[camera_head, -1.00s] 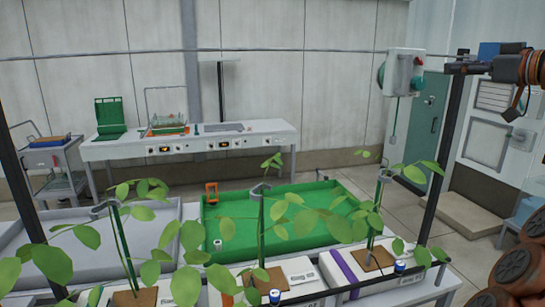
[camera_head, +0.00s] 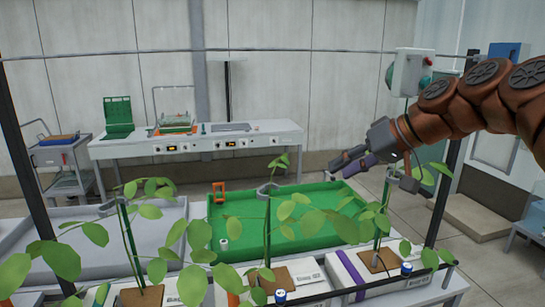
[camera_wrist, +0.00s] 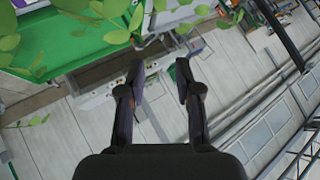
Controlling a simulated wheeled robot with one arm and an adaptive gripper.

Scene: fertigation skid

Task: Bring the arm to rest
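My gripper (camera_head: 350,160) reaches in from the right on my orange-brown arm. It hangs in the air above the right part of the green tray and left of the right-hand plant. In the wrist view my gripper (camera_wrist: 158,85) has its two dark fingers apart, with nothing between them; only floor and the far bench show beyond. No object is held.
Several leafy plants (camera_head: 270,225) stand in white slabs (camera_head: 300,275) in front, below a horizontal wire (camera_head: 250,50). A green tray (camera_head: 300,187) and grey tray (camera_head: 70,240) lie behind. A white bench (camera_head: 200,148) and cart (camera_head: 65,160) stand by the wall.

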